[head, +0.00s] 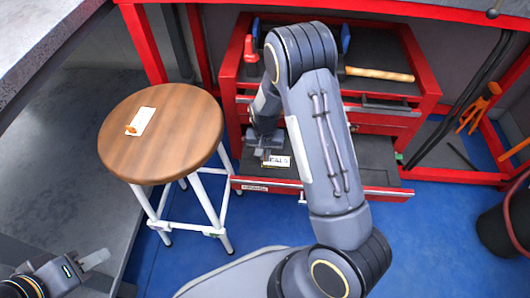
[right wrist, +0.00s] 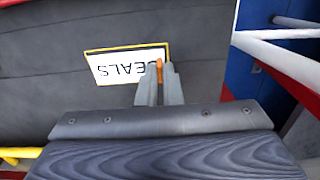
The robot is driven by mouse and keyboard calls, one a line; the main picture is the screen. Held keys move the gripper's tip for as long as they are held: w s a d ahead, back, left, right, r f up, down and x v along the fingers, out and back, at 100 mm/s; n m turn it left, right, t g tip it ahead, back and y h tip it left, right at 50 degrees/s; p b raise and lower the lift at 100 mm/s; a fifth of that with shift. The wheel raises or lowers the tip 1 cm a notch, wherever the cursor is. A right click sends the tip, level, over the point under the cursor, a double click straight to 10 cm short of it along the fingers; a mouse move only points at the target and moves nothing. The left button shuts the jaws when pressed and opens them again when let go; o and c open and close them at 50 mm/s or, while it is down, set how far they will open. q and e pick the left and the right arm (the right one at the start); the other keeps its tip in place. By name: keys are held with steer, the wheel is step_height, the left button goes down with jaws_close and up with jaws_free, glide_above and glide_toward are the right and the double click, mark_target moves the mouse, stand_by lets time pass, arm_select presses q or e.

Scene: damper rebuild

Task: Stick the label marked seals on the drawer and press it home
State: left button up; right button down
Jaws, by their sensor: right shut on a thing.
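The white label marked seals (head: 278,161) is over the dark floor of the open lower drawer (head: 372,160). My right gripper (head: 262,156) is shut on the label's small orange tab (right wrist: 160,68). I cannot tell whether the label touches the surface. My left gripper (head: 98,258) is at the bottom left, away from the drawer; its opening is unclear.
A round wooden stool (head: 175,140) stands left of the red tool chest (head: 420,90) and bears another white label (head: 142,119) with an orange tab. A hammer (head: 380,74) lies in the chest's upper tray. A grey bench (head: 40,45) is at far left.

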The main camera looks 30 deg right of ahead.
steer(key=shift+f, duration=0.15)
stand_by(0.3)
stand_by(0.4)
steer(key=c, duration=1.5)
jaws_free()
steer(key=shift+r+p, duration=2.85)
steer(key=shift+r, duration=0.65)
